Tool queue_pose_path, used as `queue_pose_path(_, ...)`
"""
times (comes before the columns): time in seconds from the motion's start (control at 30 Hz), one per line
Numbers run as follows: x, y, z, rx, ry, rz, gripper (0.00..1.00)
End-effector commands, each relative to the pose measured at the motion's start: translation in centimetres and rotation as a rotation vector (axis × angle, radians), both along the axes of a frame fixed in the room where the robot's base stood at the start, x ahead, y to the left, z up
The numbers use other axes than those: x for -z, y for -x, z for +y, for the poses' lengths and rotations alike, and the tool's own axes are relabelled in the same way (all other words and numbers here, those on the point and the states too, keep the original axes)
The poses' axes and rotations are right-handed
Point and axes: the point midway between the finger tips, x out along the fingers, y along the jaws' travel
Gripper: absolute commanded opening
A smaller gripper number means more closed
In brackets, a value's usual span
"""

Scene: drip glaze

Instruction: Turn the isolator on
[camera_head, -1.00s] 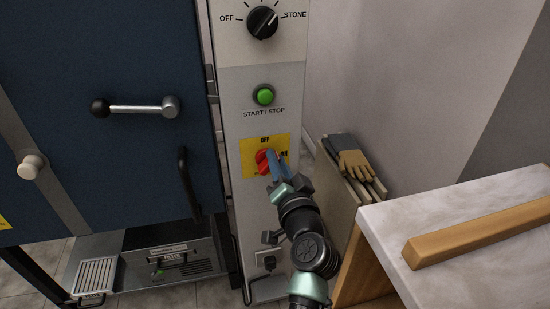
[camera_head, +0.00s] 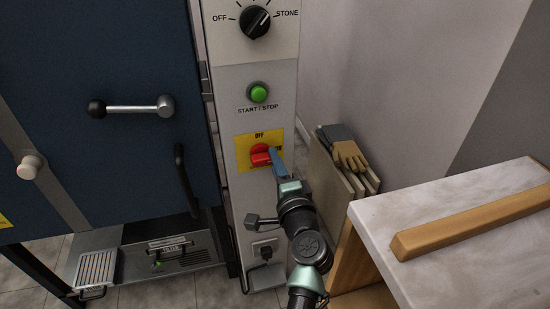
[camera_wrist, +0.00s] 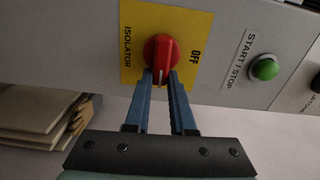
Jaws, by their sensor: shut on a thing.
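The isolator is a red rotary knob (camera_head: 260,155) on a yellow plate (camera_head: 244,152) on the grey control panel. OFF is printed above it; the label at its right is largely covered by my fingers. My gripper (camera_head: 273,154) reaches it from the right, with its blue fingers shut on the knob's right end. In the wrist view the red knob (camera_wrist: 159,52) has its white mark pointing towards my gripper (camera_wrist: 161,78), a quarter turn from OFF. The fingers lie on either side of the knob's handle.
A green START / STOP button (camera_head: 258,92) and a black dial (camera_head: 255,21) are above the isolator. A blue door (camera_head: 70,160) with handles is at the left. Gloves (camera_head: 347,151) lie on upright boards, and a marble-topped table (camera_head: 450,205) stands at the right.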

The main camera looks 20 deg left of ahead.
Motion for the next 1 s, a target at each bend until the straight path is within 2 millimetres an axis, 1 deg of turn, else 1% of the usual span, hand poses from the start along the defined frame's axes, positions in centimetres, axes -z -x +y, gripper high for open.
queue_pose_path(0.27,0.21,0.03,-0.05,0.001,-0.044,0.031,0.00)
queue_pose_path(0.67,0.26,0.02,-0.05,0.000,-0.048,0.035,0.00)
queue_pose_path(0.7,0.26,0.02,-0.05,0.000,-0.048,0.035,0.30)
queue_pose_path(0.77,0.25,0.02,-0.05,0.000,-0.047,0.034,0.40)
queue_pose_path(0.8,0.24,0.02,-0.05,0.000,-0.047,0.034,0.48)
queue_pose_path(0.83,0.23,0.02,-0.04,0.000,-0.047,0.033,0.53)
queue_pose_path(1.0,0.18,0.01,-0.03,0.000,-0.046,0.032,0.53)
